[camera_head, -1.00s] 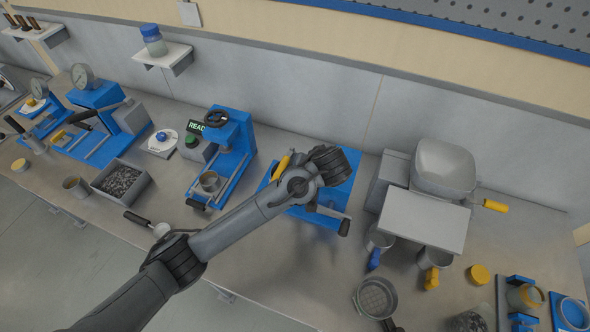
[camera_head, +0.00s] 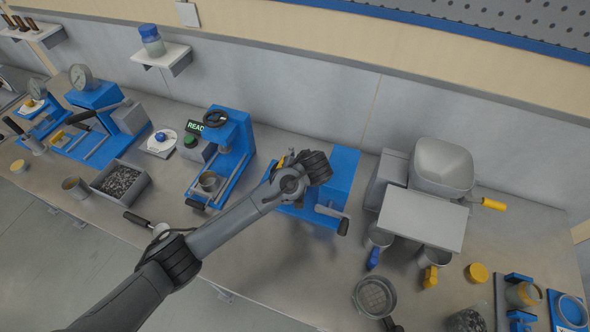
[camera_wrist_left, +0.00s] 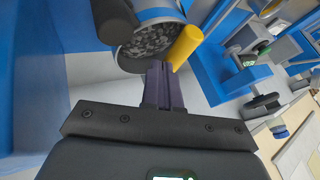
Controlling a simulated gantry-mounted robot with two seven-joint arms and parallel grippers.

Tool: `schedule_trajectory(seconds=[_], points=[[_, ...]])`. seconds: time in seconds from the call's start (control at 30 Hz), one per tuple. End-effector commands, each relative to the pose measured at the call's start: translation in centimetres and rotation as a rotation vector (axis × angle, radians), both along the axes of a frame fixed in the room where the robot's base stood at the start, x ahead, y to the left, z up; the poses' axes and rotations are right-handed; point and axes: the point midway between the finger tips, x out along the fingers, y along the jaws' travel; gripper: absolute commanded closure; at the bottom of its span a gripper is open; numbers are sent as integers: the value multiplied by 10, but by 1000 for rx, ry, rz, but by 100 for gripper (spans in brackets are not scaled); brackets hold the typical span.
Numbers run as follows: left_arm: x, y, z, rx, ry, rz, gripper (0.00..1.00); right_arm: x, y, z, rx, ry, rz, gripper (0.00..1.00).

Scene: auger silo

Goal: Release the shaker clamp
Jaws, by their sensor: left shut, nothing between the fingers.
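The shaker is the blue machine (camera_head: 341,174) in the middle of the bench, partly covered by my left arm in the head view. In the left wrist view, a cup of dark granules (camera_wrist_left: 150,42) sits within its blue frame (camera_wrist_left: 80,22). The yellow clamp lever (camera_wrist_left: 185,46) stands beside the cup's right side. My left gripper (camera_wrist_left: 160,72) is shut and empty, its tips close to the cup and just left of the lever's lower end; I cannot tell whether they touch. In the head view its fingers are hidden behind my wrist. My right gripper is not in view.
A blue press (camera_head: 228,150) and a READY display (camera_head: 195,127) stand to the left. A grey hopper machine (camera_head: 425,215) stands to the right, with a sieve (camera_head: 375,297) in front. A dark-ended crank handle (camera_head: 343,226) sticks out at the shaker's front.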

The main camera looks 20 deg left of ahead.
Motion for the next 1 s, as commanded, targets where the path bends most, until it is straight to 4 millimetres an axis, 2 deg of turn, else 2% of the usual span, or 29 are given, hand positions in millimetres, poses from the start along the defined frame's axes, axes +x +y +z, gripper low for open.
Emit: schedule_trajectory(seconds=[0.3,0.67,1.0], points=[[8,9,-16,0,0,0,100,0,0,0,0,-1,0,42],[8,10,-16,0,0,-2,100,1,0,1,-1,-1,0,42],[6,18,-15,1,0,-60,100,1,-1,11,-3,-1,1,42]])
